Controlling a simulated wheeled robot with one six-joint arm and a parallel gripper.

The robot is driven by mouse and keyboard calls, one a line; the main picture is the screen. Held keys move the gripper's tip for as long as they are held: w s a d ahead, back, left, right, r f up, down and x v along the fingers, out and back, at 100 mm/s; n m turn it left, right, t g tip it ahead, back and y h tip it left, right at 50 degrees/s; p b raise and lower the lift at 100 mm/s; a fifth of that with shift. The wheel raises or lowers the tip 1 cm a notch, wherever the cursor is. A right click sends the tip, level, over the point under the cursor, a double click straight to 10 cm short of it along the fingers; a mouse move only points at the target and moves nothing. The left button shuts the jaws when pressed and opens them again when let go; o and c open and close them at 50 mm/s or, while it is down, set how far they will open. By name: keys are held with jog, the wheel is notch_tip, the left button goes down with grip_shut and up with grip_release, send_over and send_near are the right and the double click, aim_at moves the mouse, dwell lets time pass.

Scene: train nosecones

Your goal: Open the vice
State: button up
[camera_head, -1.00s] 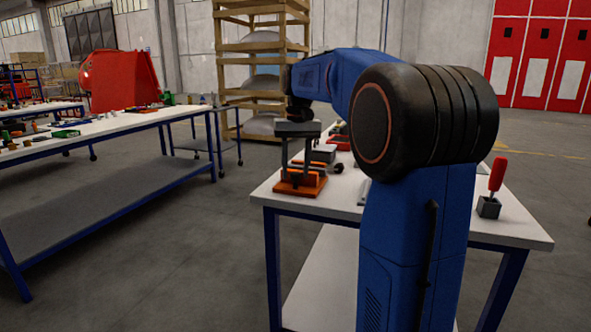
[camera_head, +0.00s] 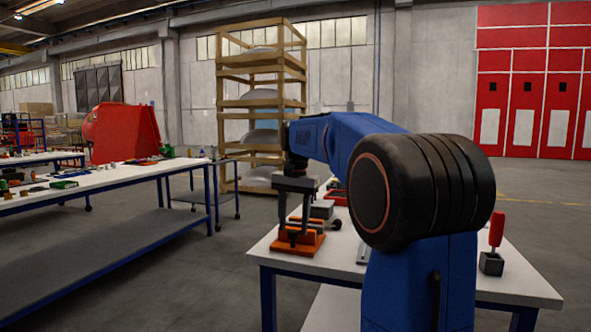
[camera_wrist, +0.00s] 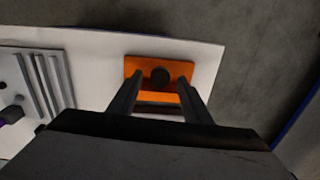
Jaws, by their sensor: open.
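I cannot tell whether the fingers touch the knob. The vice jaws are partly hidden, so their gap cannot be judged.
The white table (camera_head: 480,285) also carries a grey block with a red handle (camera_head: 496,235) at right. A grey grooved part (camera_wrist: 40,80) lies left of the vice in the wrist view. A longer bench (camera_head: 110,180) with small parts is at left, with open floor between.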

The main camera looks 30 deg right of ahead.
aim_at(296, 232)
notch_tip(296, 232, up, 16)
jog(key=shift+s+d+r, duration=0.15)
jog(key=shift+d, duration=0.05)
dwell(0.5)
